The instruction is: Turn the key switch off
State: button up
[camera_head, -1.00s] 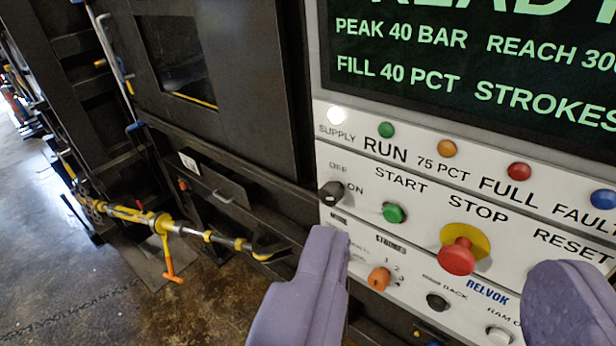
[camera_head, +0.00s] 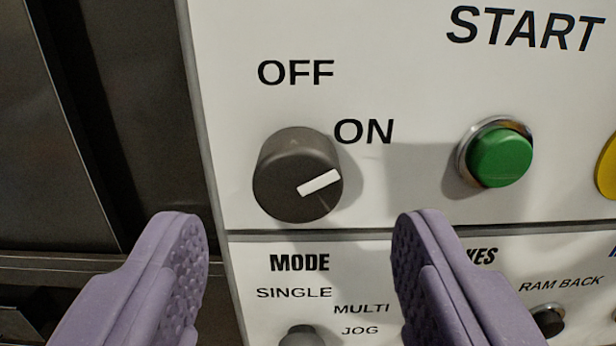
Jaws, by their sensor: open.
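The key switch is a dark round knob (camera_head: 290,172) with a white pointer bar on the panel. OFF is printed above it and ON at its upper right. The white bar points to the right and slightly up, toward the ON side. My gripper (camera_head: 300,235) is open and empty, with one purple finger at lower left and one at lower right. The knob lies between and just above the fingertips in the picture, and no contact shows.
A green START button (camera_head: 498,155) sits right of the knob, and part of a yellow ring (camera_head: 607,168) shows at the right edge. Below are a MODE selector (camera_head: 301,337) and a RAM BACK button (camera_head: 548,320). Dark machine body (camera_head: 60,130) lies left of the panel edge.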

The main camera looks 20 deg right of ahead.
aim_at(297, 197)
jog(key=x, duration=0.4)
jog(key=shift+w, duration=0.1)
jog(key=shift+c, duration=0.3)
jog(key=c, duration=1)
